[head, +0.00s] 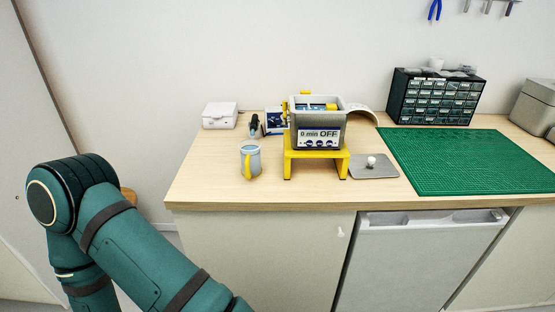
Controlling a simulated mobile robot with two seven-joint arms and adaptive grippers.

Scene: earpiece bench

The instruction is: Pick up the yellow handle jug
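The jug (251,161) stands upright on the wooden bench, near its left front part. It is grey-white with a yellow handle on the side facing me, and its top looks open with something bluish inside. My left arm comes in at the lower left, in front of the bench, and its gripper is out of the picture below. My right arm and gripper are not in view. Nothing touches the jug.
Right of the jug, a grey box device (318,128) marked "0 min OFF" stands on a yellow stand (287,168). A green mat (468,160) covers the right side. A white box (220,115) and a drawer cabinet (436,95) stand behind.

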